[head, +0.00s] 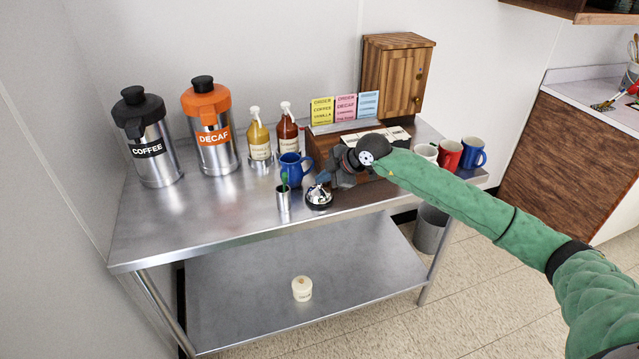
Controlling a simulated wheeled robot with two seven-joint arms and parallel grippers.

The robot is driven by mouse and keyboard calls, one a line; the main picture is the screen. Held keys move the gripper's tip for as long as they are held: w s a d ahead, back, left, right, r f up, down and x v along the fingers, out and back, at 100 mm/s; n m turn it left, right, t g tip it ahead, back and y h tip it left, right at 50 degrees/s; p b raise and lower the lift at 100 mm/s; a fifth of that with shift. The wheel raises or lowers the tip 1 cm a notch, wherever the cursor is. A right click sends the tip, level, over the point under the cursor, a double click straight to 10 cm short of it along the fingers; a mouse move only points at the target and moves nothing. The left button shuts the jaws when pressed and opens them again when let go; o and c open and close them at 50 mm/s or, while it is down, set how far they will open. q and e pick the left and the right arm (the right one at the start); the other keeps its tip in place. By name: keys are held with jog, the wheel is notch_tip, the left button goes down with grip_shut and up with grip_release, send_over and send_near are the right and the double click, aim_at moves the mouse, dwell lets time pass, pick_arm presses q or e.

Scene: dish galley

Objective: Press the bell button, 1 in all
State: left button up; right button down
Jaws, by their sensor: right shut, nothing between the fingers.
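The bell (318,197) is a small silver dome on a dark base near the front edge of the steel table (180,225). My right arm reaches in from the right. My right gripper (324,179) is shut and empty, its tips just above the top of the bell. I cannot tell whether the tips touch the button, which is hidden or too small to make out. My left gripper is not in view.
A steel cup with a green-handled utensil (284,200) and a blue pitcher (294,168) stand close left of the bell. Coffee (150,150) and decaf (215,140) dispensers stand at the left. Mugs (448,154) stand at the right. The table's front left is clear.

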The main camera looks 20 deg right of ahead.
jog(key=shift+r, duration=0.1)
jog(key=shift+r+p, duration=0.45)
jog(key=shift+r, duration=0.4)
notch_tip(320, 180, up, 5)
jog(key=shift+p, duration=1.15)
